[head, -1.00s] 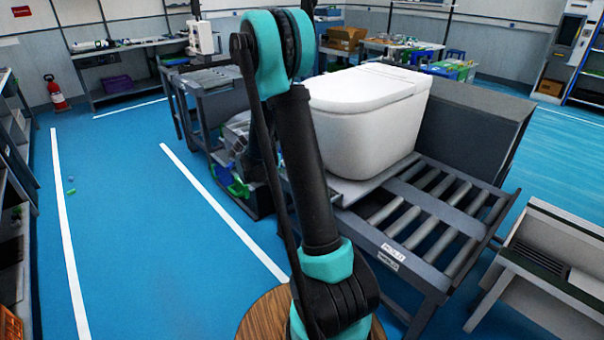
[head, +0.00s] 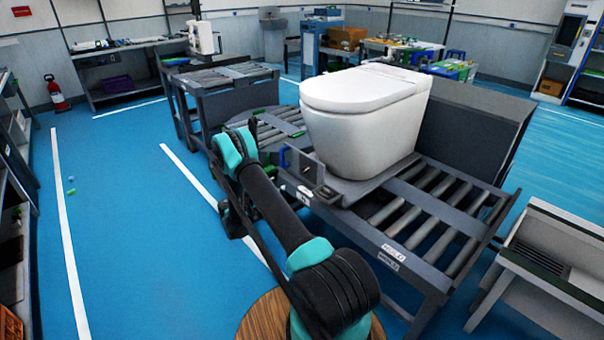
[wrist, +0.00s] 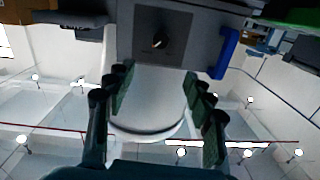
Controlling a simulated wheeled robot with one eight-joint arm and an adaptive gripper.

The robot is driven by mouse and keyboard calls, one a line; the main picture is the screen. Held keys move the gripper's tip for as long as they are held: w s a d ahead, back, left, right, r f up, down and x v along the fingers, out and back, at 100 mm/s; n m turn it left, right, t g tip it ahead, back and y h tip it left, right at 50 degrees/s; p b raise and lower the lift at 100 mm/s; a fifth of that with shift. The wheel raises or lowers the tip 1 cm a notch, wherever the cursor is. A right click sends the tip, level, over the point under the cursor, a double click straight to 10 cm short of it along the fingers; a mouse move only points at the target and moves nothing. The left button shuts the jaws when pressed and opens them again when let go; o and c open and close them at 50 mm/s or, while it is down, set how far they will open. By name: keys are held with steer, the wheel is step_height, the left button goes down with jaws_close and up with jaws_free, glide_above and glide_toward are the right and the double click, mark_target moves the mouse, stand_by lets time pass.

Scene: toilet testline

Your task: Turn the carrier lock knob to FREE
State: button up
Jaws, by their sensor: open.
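In the wrist view, a small knob (wrist: 158,41) with a pale and orange mark sits on a dark square plate (wrist: 178,22) on a grey panel. Any lettering around it is too small to read. My gripper (wrist: 154,80) is open and empty, its fingers pointing toward the panel, with the knob beyond and roughly between the fingertips, apart from them. In the head view, the carrier (head: 350,190) bears a white toilet (head: 365,115) on the roller conveyor. My gripper is not clearly seen there; my forearm reaches left of the carrier.
A blue handle (wrist: 227,52) stands beside the plate; it also shows in the head view (head: 284,156). The roller conveyor (head: 420,275) has a HOLD label at its front. A second roller table (head: 215,75) stands behind left.

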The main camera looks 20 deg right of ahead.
glide_toward(304, 171)
steer(key=x, duration=0.8)
steer(key=shift+w+d, duration=0.25)
steer(key=shift+d, duration=0.1)
steer(key=shift+c, duration=0.3)
steer(key=c, duration=1.1)
